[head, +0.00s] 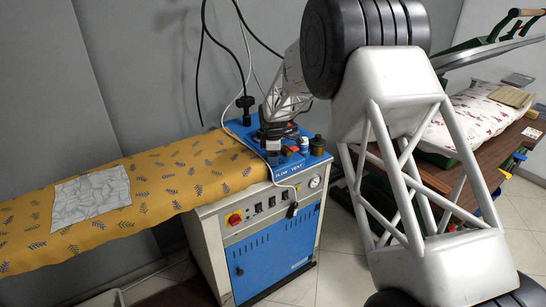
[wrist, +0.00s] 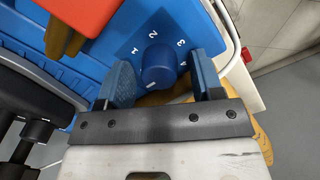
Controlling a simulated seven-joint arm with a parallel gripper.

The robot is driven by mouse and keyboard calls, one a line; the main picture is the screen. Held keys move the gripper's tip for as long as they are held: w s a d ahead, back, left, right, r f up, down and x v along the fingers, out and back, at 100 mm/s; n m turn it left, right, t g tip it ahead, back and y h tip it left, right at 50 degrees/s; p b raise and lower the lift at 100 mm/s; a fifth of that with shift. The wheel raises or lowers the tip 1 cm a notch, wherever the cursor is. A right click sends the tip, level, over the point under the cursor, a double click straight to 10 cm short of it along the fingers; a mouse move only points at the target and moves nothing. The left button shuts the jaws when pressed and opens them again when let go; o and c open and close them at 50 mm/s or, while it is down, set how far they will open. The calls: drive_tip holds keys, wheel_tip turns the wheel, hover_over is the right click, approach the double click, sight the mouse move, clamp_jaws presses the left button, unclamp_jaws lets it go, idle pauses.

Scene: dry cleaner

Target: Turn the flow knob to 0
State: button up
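The flow knob (wrist: 158,64) is a round blue knob on a blue panel (wrist: 112,38) in the wrist view. My gripper (wrist: 160,64) is open, with one blue finger on each side of the knob and a gap visible on both sides. In the head view I cannot make out the knob; my arm hangs over the blue machine top (head: 236,127).
An orange block (wrist: 85,14) sits close by on the panel. A white cable (wrist: 237,35) runs along the panel's right side. The ironing board (head: 150,185) with yellow patterned cloth extends left of the machine (head: 270,258). A brown table (head: 405,170) stands at the right.

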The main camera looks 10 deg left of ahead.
drive_tip(key=shift+r, duration=0.1)
drive_tip(key=shift+s+r, duration=0.15)
drive_tip(key=shift+r, duration=3.65)
drive_tip(key=shift+d, duration=0.1)
